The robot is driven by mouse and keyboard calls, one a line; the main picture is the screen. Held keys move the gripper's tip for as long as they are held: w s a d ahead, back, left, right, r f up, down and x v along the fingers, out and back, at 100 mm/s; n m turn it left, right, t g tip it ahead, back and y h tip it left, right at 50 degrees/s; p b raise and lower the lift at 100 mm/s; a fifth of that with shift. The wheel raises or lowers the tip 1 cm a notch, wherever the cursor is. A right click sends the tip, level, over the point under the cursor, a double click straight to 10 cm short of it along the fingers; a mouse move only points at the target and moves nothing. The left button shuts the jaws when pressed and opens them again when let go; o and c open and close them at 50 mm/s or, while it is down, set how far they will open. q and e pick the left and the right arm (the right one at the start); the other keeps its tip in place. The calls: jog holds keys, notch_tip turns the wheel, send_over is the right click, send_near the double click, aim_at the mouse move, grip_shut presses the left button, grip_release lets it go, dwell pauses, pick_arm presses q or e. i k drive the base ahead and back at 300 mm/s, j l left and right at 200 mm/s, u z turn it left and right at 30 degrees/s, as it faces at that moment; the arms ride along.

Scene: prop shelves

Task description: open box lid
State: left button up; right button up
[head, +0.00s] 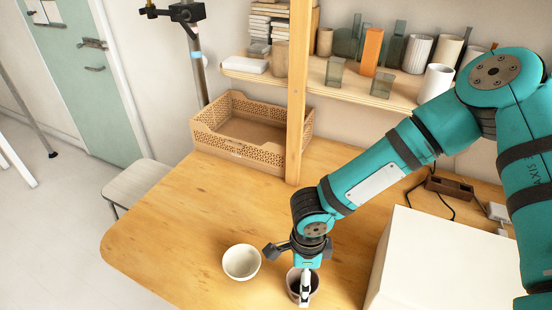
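A large plain white box (445,265) stands on the wooden table at the lower right, cut off by the bottom edge of the head view. Its pale top surface looks closed. I cannot make out a lid seam or handle. My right gripper (305,290) points down to the left of the box, apart from it, over a small dark-mouthed cup (291,282). The gripper covers part of the cup, and I cannot tell whether its fingers touch it or how far apart they are. My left gripper is not in view.
A white bowl (241,262) sits left of the cup. A tan perforated crate (236,148) stands at the back beside a wooden post (298,100). A shelf (345,84) holds vases and books. A cable and dark block (449,186) lie behind the box. The table's left side is clear.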

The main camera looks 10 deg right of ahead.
aim_at(430, 263)
jog(key=k+j, duration=0.2)
jog(key=k, duration=0.3)
jog(key=k+j, duration=0.2)
jog(key=k, duration=0.25)
